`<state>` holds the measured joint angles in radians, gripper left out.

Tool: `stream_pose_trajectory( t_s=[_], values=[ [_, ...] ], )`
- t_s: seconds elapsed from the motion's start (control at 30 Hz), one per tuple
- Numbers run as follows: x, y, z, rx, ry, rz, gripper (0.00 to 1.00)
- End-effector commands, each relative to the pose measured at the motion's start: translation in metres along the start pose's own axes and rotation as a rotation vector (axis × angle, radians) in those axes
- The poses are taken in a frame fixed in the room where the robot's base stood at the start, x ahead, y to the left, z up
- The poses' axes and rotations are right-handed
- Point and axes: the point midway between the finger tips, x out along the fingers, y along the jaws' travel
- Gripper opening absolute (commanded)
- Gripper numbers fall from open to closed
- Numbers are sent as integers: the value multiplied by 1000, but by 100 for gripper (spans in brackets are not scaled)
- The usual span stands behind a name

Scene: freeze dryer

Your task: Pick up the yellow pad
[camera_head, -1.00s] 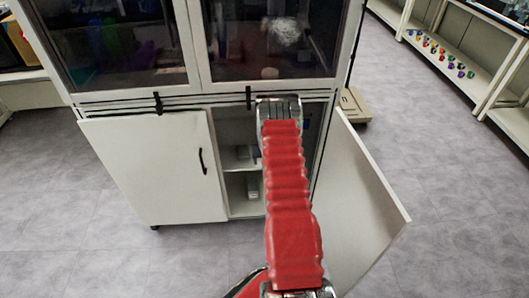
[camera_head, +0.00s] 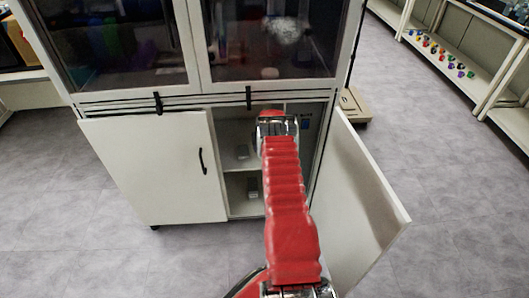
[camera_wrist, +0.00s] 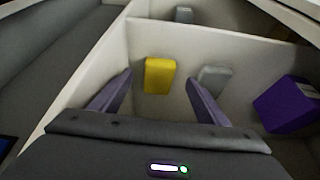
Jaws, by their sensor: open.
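The yellow pad (camera_wrist: 159,76) is a small yellow block in the wrist view, inside a pale cabinet compartment. It shows between and beyond my two fingers. My gripper (camera_wrist: 158,100) is open, with nothing between its purple-grey fingertips, and the pad is apart from them. In the head view my red arm reaches into the open right side of the cabinet (camera_head: 150,165), and the gripper (camera_head: 276,118) is at the top of that opening. The yellow pad cannot be seen in the head view.
A grey block (camera_wrist: 213,80) lies just right of the pad, and a purple box (camera_wrist: 288,104) stands farther right. Another grey block (camera_wrist: 183,14) is in a separate compartment. The open right door (camera_head: 355,205) stands beside my arm; the left door (camera_head: 160,170) is shut.

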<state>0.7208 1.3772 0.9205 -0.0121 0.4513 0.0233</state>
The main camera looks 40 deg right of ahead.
Motion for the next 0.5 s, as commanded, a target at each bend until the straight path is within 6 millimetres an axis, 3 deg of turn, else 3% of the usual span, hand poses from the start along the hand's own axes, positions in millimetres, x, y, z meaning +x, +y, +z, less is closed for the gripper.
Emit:
stream_pose_trajectory(
  t_s=[0.5],
  values=[
    [2,0,-5,0,0,0,69]
  ],
)
